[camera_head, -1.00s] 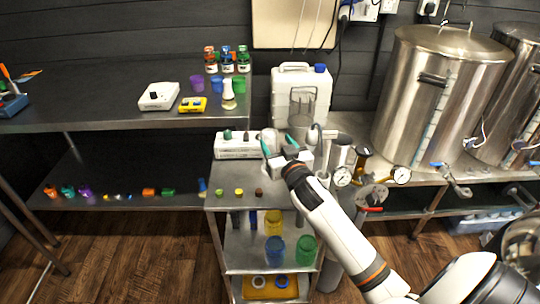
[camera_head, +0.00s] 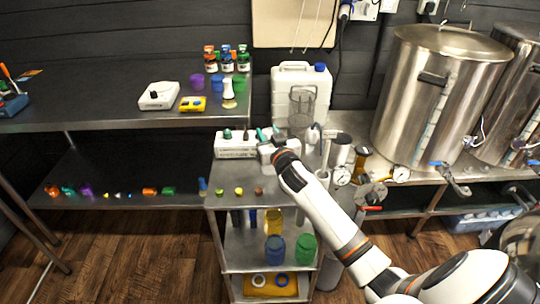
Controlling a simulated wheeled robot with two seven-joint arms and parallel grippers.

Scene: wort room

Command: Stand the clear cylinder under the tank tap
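A clear, see-through vessel (camera_head: 301,107), which looks like the clear cylinder, stands upright at the back of the steel cart, in front of a white jug. My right gripper (camera_head: 269,134) is to the left of it and nearer the camera, over the cart top. Its two teal fingertips are apart, and I see nothing held between them. The tank tap (camera_head: 456,181), with a blue handle, sticks out low on the front of the left steel tank (camera_head: 432,95), far to the right of the gripper. My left gripper is out of view.
The white jug (camera_head: 285,82) stands behind the vessel. A white rack (camera_head: 234,146) is left of the gripper. Metal cylinders and gauges (camera_head: 342,176) crowd the area right of it. Small coloured pieces (camera_head: 239,191) lie on the cart's front edge.

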